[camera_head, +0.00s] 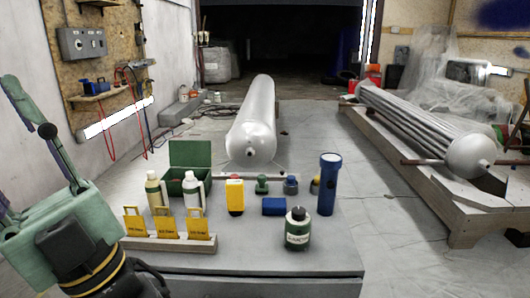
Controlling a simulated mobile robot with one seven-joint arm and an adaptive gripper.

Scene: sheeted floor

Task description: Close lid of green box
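The green box (176,187) stands on the grey work surface, left of its middle. Its lid (190,153) is up, standing at the back of the box. Two pale bottles stand close in front of the box and hide part of its front: one with a yellowish body (154,191) and one white (193,191). My gripper (8,142) is at the left edge, well left of the box and apart from it. Its fingers look spread, with nothing visible between them; one is partly cut off by the frame.
Yellow tags on a wooden rack (168,243) stand at the front. A yellow-red container (235,195), a blue block (274,206), a dark green jar (298,228) and a blue flashlight (328,184) stand to the right. A large grey tank (256,120) lies behind.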

